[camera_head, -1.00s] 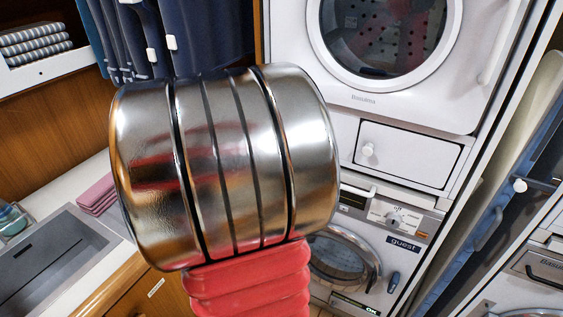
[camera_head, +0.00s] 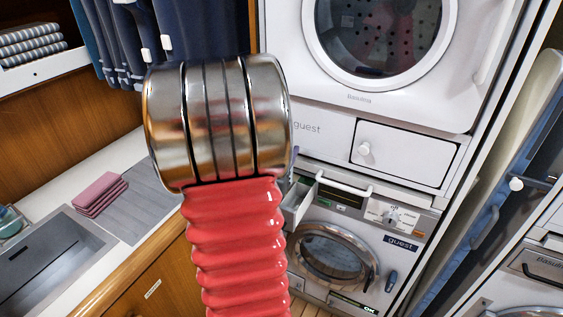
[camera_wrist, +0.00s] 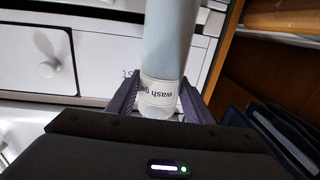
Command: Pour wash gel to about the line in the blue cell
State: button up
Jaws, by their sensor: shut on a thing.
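In the wrist view, a pale blue-grey bottle (camera_wrist: 172,40) with a white label reading "wash gel" is held between the purple fingers of my gripper (camera_wrist: 157,100). The gripper is shut on it. The bottle's far end runs out of the picture at the top, and I cannot tell its tilt. In the head view, my arm hides the gripper and the bottle. A detergent drawer (camera_head: 297,203) stands pulled out from the lower washer (camera_head: 345,240), partly behind my arm. The blue cell and its line cannot be made out.
A dryer (camera_head: 375,95) sits above the washer, with a shut knobbed drawer (camera_head: 405,156) between them. At left are a counter with a sink (camera_head: 50,255) and folded pink cloths (camera_head: 100,194). Dark clothes (camera_head: 205,30) hang at the back. An ironing board (camera_head: 500,190) stands at right.

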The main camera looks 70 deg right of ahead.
notch_tip(320, 180, down, 3)
jog(key=shift+a+f, duration=0.1)
jog(key=shift+a, duration=0.15)
dwell(0.4)
jog(key=shift+r+n, duration=0.25)
jog(key=shift+n, duration=0.55)
jog(key=shift+f+n+y, duration=0.3)
jog(key=shift+n+y, duration=0.2)
jog(key=shift+n, duration=0.2)
jog(key=shift+w+d+r+n+y, duration=0.15)
jog(key=shift+w+n, duration=0.15)
jog(key=shift+n, duration=0.3)
jog(key=shift+w+d+n+y, duration=0.15)
jog(key=shift+w+n, duration=0.15)
jog(key=shift+n, duration=0.3)
